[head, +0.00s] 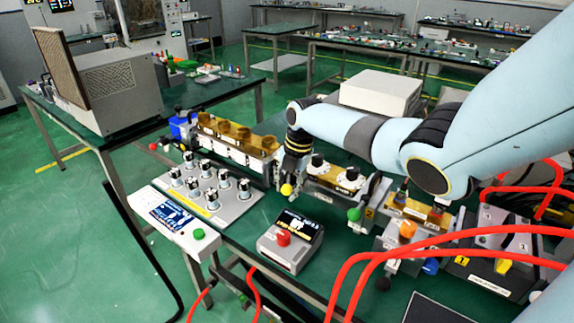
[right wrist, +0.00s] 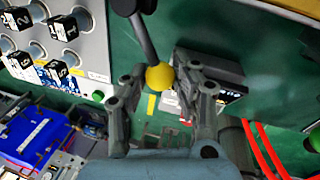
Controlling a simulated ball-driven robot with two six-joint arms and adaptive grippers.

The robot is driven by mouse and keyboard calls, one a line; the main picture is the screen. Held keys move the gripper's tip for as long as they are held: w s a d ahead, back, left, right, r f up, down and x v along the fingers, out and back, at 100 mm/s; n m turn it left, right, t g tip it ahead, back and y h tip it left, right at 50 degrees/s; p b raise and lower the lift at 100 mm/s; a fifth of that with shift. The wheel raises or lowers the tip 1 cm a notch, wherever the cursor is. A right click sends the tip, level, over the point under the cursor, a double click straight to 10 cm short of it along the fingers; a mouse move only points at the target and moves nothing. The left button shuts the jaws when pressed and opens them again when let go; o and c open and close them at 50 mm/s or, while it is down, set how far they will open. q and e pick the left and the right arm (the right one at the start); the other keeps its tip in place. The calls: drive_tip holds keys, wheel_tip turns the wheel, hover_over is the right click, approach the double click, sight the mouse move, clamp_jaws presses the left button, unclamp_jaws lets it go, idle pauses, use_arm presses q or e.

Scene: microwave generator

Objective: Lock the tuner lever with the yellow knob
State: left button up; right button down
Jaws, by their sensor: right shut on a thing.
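The tuner lever's yellow knob (head: 287,189) shows in the head view just below my right gripper (head: 284,178), whose arm comes in from the right. In the right wrist view, the yellow knob (right wrist: 159,77) is the ball at the end of a dark lever rod (right wrist: 144,42) that slants from the top edge. The two fingers of my right gripper (right wrist: 157,88) stand on either side of the knob and are shut on it. The lever's base is mostly hidden by the gripper and arm in the head view. My left gripper is not in view.
A panel of black knobs (head: 215,197) stands left of the lever. A box with a red button (head: 283,239) is in front. A green-knobbed lever (head: 354,214) and an orange-knobbed one (head: 407,229) stand to the right. Red cables (head: 450,238) loop at the lower right.

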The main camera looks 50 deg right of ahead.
drive_tip(key=c, duration=1)
unclamp_jaws()
drive_tip(key=shift+d, duration=0.1)
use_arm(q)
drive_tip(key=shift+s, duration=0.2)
use_arm(e)
drive_tip(key=r, duration=0.4)
drive_tip(key=s+r, duration=0.1)
drive_tip(key=r, duration=0.3)
drive_tip(key=s+r, duration=0.1)
drive_tip(key=r, duration=0.3)
drive_tip(key=shift+s+d, duration=0.1)
drive_tip(key=shift+d, duration=0.3)
drive_tip(key=shift+a+f, duration=0.1)
drive_tip(key=shift+f, duration=0.05)
